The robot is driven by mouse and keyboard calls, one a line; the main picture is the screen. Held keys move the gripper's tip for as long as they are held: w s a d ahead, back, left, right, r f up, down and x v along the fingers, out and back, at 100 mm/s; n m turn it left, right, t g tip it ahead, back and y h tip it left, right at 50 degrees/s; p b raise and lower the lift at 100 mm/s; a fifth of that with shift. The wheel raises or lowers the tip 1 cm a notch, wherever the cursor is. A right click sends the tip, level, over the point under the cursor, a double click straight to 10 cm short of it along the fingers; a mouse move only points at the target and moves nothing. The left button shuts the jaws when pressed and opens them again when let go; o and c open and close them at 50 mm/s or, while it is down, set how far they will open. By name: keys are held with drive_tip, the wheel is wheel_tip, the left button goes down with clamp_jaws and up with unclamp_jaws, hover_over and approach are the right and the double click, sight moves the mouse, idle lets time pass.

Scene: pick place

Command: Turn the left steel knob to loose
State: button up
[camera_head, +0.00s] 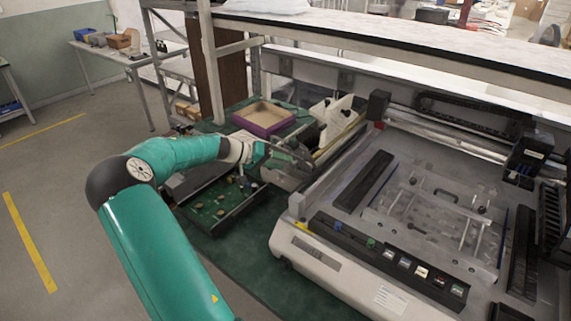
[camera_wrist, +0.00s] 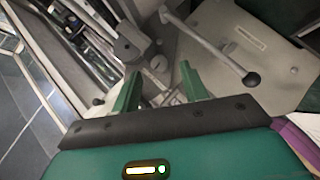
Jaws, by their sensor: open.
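In the wrist view, a small round steel knob (camera_wrist: 158,63) sits on a grey metal fixture just beyond my two green fingertips. I cannot tell for certain that it is the left one, nor whether it is loose or tight. My gripper (camera_wrist: 158,84) is open, with a gap between its fingers and nothing held. In the head view my gripper (camera_head: 259,155) is low beside the metal fixture (camera_head: 284,176), and the knob is too small to make out there. The fingertips appear close to the knob but not closed around it.
A steel lever with a black ball end (camera_wrist: 252,79) lies right of the fingers. A tray with a green circuit board (camera_head: 215,203) is below my gripper. A purple-edged box (camera_head: 262,118) stands behind. A large white machine (camera_head: 330,262) fills the right.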

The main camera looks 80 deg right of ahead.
drive_tip(key=shift+x, duration=1.15)
drive_tip(key=shift+c, duration=0.2)
drive_tip(key=c, duration=0.9)
drive_tip(key=shift+g, duration=0.3)
drive_tip(key=shift+w+d+f+n+g, duration=0.1)
drive_tip(key=shift+f+n+g, duration=0.05)
drive_tip(key=shift+n+g, duration=0.4)
drive_tip(key=shift+w+f+n+g, duration=0.1)
drive_tip(key=shift+f+n+g, duration=0.05)
drive_tip(key=shift+n+g, duration=0.4)
drive_tip(key=shift+f+n+g+h, duration=0.25)
drive_tip(key=shift+n+g+h, duration=0.05)
drive_tip(key=shift+n+g, duration=0.85)
